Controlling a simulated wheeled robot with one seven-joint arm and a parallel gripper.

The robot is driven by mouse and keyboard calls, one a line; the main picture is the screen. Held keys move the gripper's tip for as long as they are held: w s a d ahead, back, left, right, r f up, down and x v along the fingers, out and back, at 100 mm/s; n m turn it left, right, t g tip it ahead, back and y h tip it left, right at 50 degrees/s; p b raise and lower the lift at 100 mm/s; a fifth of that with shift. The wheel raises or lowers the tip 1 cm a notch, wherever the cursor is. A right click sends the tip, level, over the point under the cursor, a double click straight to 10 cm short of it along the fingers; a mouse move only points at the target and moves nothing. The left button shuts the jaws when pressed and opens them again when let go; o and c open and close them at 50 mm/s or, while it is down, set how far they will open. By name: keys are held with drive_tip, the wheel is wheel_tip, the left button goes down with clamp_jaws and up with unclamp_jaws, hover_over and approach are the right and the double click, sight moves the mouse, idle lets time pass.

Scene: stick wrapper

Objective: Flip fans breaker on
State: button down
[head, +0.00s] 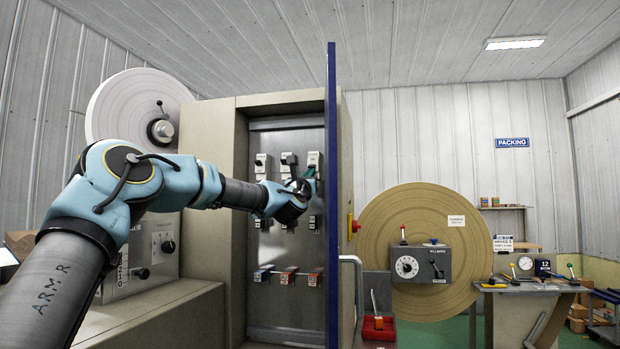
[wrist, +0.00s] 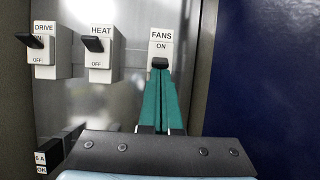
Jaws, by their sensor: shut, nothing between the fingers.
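The fans breaker (wrist: 161,42) is a white block in the wrist view, marked FANS, with ON showing at its top. Its black lever (wrist: 160,63) sits below the ON mark, and any lower mark is hidden. My gripper (wrist: 160,74) has green fingers that are shut and empty, with the tips right at the lever's underside. I cannot tell whether they touch it. In the head view my gripper (head: 309,180) reaches into the open cabinet, in front of the right column, just below the fans breaker (head: 313,158).
The heat breaker (wrist: 101,62) and drive breaker (wrist: 42,58) stand to the left, levers up with OFF showing below. Another breaker (wrist: 47,158) is lower left. The blue cabinet door (head: 331,200) stands open close on the right. More breakers (head: 287,277) sit lower in the cabinet.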

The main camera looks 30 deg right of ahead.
drive_tip(key=shift+s+a+r+g+y, duration=0.1)
drive_tip(key=shift+s+r+g+y, duration=0.05)
drive_tip(key=shift+r+g+y, duration=0.2)
drive_tip(key=shift+s+a+r+g+y, duration=0.1)
drive_tip(key=shift+r+g+y, duration=0.1)
drive_tip(key=shift+g+y, duration=0.25)
drive_tip(key=shift+r, duration=0.1)
drive_tip(key=shift+s+a+r+b, duration=0.1)
drive_tip(key=shift+r+b, duration=0.2)
drive_tip(key=shift+b, duration=0.1)
drive_tip(key=b+v, duration=0.7)
drive_tip(key=v, duration=0.3)
drive_tip(key=shift+s+a, duration=0.25)
drive_tip(key=shift+s, duration=0.05)
drive_tip(key=shift+f, duration=0.1)
idle(0.3)
